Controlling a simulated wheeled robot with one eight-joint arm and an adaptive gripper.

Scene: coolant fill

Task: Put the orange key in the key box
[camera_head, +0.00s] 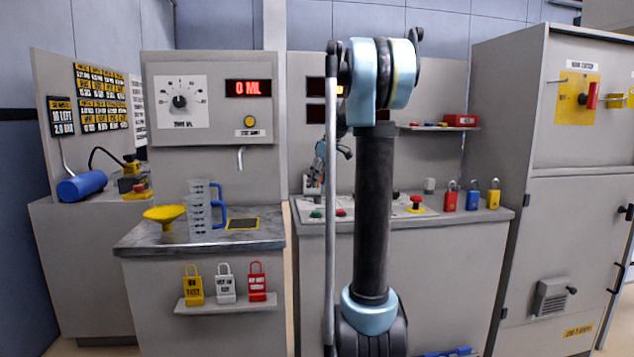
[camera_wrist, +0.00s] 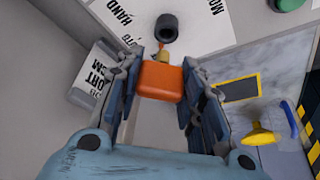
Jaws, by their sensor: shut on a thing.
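The orange key (camera_wrist: 161,82) is between the fingers of my gripper (camera_wrist: 163,72) in the wrist view. My gripper is shut on its orange head, and its short brass end points at a black round switch collar (camera_wrist: 167,28) on a white panel with "HAND" lettering. The brass end is close to the collar; I cannot tell whether they touch. In the head view my arm hides the key. A small red box (camera_head: 460,120) stands on the wall shelf (camera_head: 436,128); it may be the key box, but its label is too small to read.
A yellow funnel (camera_head: 165,215), a clear jug (camera_head: 203,209) and a framed dark pad (camera_head: 243,223) are on the left counter (camera_head: 200,243). Red, blue and yellow padlocks (camera_head: 472,197) stand on the right counter, near a red mushroom button (camera_head: 415,202). A tall cabinet (camera_head: 570,220) bounds the right.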

